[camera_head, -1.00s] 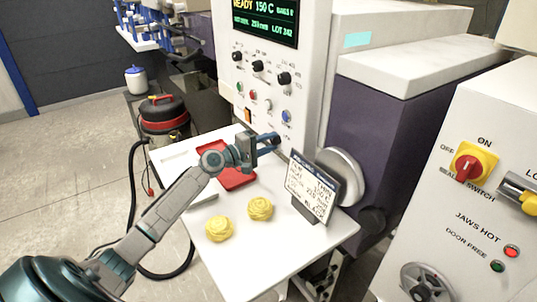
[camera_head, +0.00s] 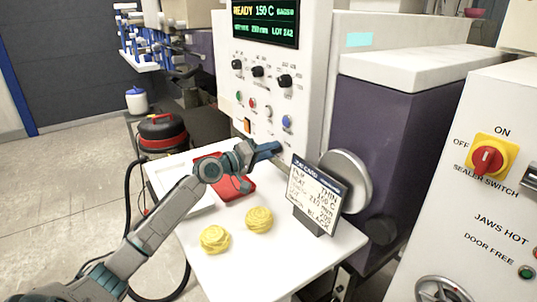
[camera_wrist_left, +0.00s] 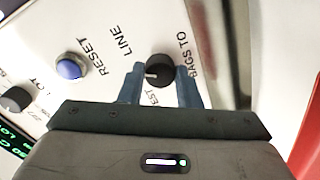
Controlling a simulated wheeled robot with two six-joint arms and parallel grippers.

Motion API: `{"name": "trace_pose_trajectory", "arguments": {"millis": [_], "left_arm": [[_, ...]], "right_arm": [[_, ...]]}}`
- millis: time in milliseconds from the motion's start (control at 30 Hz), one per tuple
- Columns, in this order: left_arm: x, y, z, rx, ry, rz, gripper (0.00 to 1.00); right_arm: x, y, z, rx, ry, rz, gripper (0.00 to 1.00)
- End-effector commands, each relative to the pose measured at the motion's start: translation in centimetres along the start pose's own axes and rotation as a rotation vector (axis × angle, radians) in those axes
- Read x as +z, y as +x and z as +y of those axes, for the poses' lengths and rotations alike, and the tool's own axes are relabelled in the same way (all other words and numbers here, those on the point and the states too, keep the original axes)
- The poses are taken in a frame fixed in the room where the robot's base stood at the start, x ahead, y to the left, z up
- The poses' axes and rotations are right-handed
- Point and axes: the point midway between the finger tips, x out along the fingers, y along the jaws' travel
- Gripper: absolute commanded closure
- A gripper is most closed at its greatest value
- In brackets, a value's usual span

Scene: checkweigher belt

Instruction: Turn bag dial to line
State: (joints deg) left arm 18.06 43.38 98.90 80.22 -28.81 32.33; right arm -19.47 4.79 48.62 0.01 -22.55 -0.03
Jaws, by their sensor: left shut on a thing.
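The bag dial (camera_wrist_left: 160,69) is a round black knob with a white mark, on the white panel under the words "BAGS TO". In the left wrist view its mark points left, between the "LINE" label (camera_wrist_left: 121,40) and a partly covered label ending in "EST". My left gripper (camera_wrist_left: 161,80) is shut on the dial, one blue finger on each side. In the head view my left gripper (camera_head: 272,149) reaches the lower part of the machine panel (camera_head: 262,112) and hides the dial. My right gripper is not in view.
A blue button (camera_head: 287,122) sits just above the gripper. A round grey disc (camera_head: 347,180) stands right of the card.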

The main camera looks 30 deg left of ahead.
Motion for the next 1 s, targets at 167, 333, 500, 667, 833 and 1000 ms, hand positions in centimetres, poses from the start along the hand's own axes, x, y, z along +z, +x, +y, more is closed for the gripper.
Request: {"name": "trace_pose_trajectory", "arguments": {"millis": [167, 333, 500, 667, 833, 1000], "left_arm": [[0.05, 0.0, -0.06, -0.001, 0.008, -0.001, 0.92], [0.04, -0.01, -0.05, -0.001, 0.008, -0.001, 0.92], [0.04, -0.01, -0.06, -0.001, 0.007, -0.001, 0.56], [0.03, 0.0, -0.04, -0.001, 0.007, 0.0, 0.48], [0.02, 0.01, -0.01, 0.0, 0.006, 0.0, 0.48], [0.14, 0.11, 0.11, 0.0, 0.006, 0.0, 0.48]], "right_arm": [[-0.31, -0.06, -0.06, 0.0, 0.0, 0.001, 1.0], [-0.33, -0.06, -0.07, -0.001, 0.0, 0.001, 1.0], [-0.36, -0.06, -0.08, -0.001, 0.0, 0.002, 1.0], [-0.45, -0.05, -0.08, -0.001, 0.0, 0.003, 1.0], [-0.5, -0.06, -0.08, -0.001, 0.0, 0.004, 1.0], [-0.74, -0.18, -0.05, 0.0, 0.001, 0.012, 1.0]]}}
